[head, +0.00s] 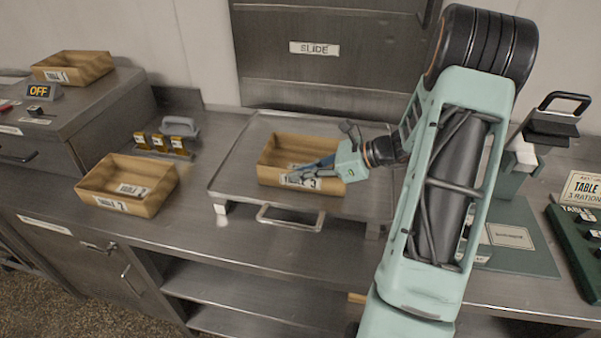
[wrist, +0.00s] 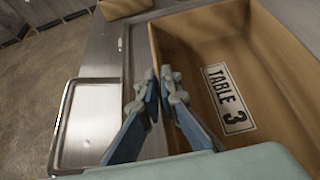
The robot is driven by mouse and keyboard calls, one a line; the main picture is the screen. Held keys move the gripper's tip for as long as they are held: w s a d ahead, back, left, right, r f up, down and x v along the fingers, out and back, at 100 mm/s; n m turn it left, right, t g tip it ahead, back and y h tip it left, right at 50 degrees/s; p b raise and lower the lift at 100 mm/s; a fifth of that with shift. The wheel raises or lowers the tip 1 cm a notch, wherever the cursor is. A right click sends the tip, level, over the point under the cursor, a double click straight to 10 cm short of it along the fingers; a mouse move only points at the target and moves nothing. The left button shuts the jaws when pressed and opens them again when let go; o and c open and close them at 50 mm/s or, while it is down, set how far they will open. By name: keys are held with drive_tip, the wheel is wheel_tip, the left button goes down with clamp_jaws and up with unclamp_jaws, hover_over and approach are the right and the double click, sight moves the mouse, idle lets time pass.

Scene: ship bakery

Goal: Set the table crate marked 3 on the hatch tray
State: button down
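The crate marked TABLE 3 (head: 275,176) is an open tan box, upright over the hatch tray (head: 232,180), inside its rim. It seems to rest on the tray; a small gap cannot be ruled out. My gripper (head: 308,170) reaches to the crate's front wall from the right. In the wrist view the fingertips (wrist: 160,76) are close together, one on each side of the crate's wall (wrist: 153,45), gripping it. A card reading TABLE 3 (wrist: 229,98) lies inside the crate. The tray's metal handle (wrist: 62,125) also shows there, at the left.
A TABLE 2 crate (head: 128,198) stands on the counter to the left, and a TABLE 1 crate (head: 72,70) on the raised unit behind it. A yellow-tipped rack (head: 165,145) stands between. A SLIDE hatch (head: 315,75) is behind the tray. A green board (head: 575,240) lies far right.

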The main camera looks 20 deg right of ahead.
drive_tip(key=shift+f, duration=0.1)
drive_tip(key=c, duration=2.2)
unclamp_jaws()
drive_tip(key=shift+o, duration=0.2)
drive_tip(key=v, duration=1.2)
drive_tip(key=shift+b, duration=0.4)
